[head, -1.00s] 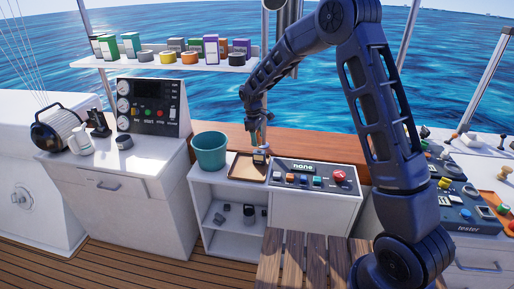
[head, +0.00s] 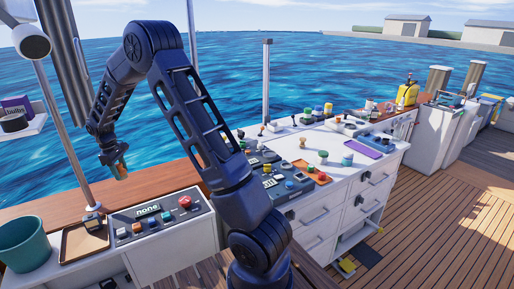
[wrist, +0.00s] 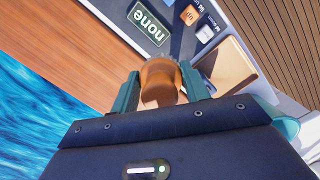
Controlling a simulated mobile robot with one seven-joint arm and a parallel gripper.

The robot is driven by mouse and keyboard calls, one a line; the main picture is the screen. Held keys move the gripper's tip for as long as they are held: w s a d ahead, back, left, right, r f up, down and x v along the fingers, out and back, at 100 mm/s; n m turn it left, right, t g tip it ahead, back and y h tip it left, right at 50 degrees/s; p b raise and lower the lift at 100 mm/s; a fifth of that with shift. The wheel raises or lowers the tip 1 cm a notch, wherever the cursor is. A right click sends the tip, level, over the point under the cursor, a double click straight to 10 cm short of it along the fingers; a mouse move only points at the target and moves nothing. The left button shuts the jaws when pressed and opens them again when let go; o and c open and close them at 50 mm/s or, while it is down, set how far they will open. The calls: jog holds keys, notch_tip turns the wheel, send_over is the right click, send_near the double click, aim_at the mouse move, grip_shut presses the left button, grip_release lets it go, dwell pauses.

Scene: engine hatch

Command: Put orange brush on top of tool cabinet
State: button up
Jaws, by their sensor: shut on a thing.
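My gripper (head: 120,168) is shut on the orange brush (wrist: 160,82), whose rounded orange-brown end shows between the teal fingers in the wrist view. In the head view the brush (head: 121,171) is small and partly hidden by the fingers. It hangs in the air above the counter, apart from the brown tray (head: 72,250) and the panel marked "none" (head: 150,222). A white cabinet with drawers (head: 318,222) stands in the middle right; it may be the tool cabinet, but I cannot tell for sure. Its top holds several devices and small items.
A teal bucket (head: 25,243) stands at the lower left beside the tray. A dark tester panel (head: 270,178) and an orange tray (head: 312,173) take up the cabinet's near left; a purple tray (head: 376,144) lies farther right. Posts rise at the left. Open deck lies to the right.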

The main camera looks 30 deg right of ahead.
jog(key=w+d+r+m, duration=0.2)
jog(key=d+m, duration=0.1)
jog(key=d, duration=1.3)
jog(key=w+d+r+m+y, duration=0.1)
jog(key=w+d+m, duration=0.15)
jog(key=d, duration=1.35)
jog(key=w+d+r+m, duration=0.2)
jog(key=d+m, duration=0.2)
jog(key=d, duration=1.2)
jog(key=s+d+r+m, duration=0.1)
jog(key=s+d, duration=0.2)
jog(key=d, duration=1.1)
jog(key=s+d+r+m, duration=0.1)
jog(key=s+d+r, duration=0.15)
jog(key=d, duration=1.15)
jog(key=s+d+r+m, duration=0.1)
jog(key=s+d+r, duration=0.1)
jog(key=s+d, duration=1.25)
jog(key=s+d+r+m, duration=0.1)
jog(key=s+d, duration=1)
jog(key=d, duration=0.6)
jog(key=shift+g, duration=0.3)
jog(key=f, duration=1.9)
jog(key=shift+a+f, duration=0.2)
jog(key=shift+f, duration=0.1)
